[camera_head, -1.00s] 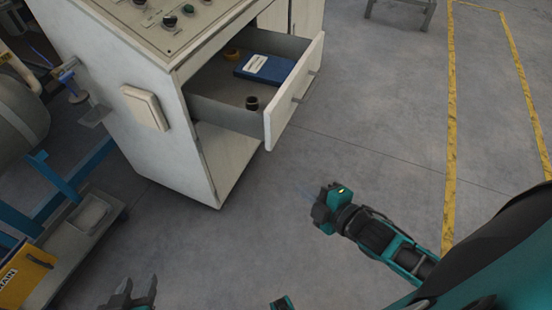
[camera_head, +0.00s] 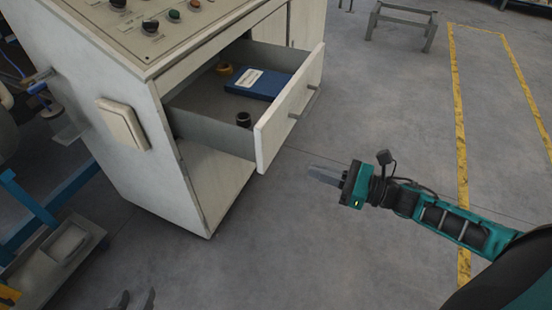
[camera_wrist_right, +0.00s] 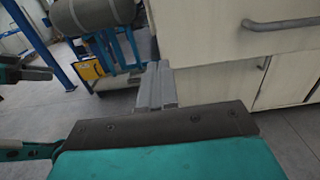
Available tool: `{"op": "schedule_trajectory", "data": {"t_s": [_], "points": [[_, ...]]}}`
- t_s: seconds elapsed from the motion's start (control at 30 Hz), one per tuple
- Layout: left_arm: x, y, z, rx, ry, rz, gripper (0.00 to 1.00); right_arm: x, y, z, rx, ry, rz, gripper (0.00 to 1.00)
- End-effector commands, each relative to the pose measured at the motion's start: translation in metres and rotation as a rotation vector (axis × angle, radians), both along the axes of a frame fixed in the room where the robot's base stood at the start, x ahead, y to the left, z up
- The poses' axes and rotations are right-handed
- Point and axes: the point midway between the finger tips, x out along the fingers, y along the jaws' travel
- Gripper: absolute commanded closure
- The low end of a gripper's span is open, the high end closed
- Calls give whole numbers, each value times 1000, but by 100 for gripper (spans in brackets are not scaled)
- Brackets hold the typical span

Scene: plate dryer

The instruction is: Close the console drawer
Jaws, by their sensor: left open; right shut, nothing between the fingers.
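The console drawer (camera_head: 287,110) is pulled out of the white console (camera_head: 130,110). Its front panel has a grey bar handle (camera_head: 305,103), which also shows in the right wrist view (camera_wrist_right: 291,23). Inside the drawer lie a blue book, a yellow-orange ring and a small dark ring. My right gripper (camera_head: 314,174) is shut and empty, apart from the drawer, to the right of and below its front panel. In the right wrist view its fingers (camera_wrist_right: 157,85) point toward the console. My left gripper (camera_head: 136,298) is open at the bottom edge, mostly out of frame.
A blue-framed cart (camera_head: 60,250) stands left of the console. A grey metal stand (camera_head: 403,22) is at the back right. Yellow lines (camera_head: 459,120) mark the floor. The floor in front of the drawer is clear apart from my right arm.

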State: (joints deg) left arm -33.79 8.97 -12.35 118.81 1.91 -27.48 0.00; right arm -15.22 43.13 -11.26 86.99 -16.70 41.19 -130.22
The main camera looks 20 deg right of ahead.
Motion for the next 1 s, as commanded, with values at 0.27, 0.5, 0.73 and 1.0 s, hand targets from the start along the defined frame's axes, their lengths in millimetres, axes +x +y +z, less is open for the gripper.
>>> {"op": "schedule_trajectory", "data": {"t_s": [0.27, 0.5, 0.73, 1.0], "points": [[-1, 0, -7, 0, 3, 0, 57, 43, 36, 0, 4, -2, 0, 100], [-2, 0, -11, -2, 7, 2, 57, 71, 60, 0, 4, 1, -1, 100], [-2, -2, -12, -8, 8, 6, 57, 83, 71, 0, 4, 3, -2, 100], [-2, -2, -12, -9, 7, 8, 57, 84, 72, 0, 4, 3, -2, 100]]}}
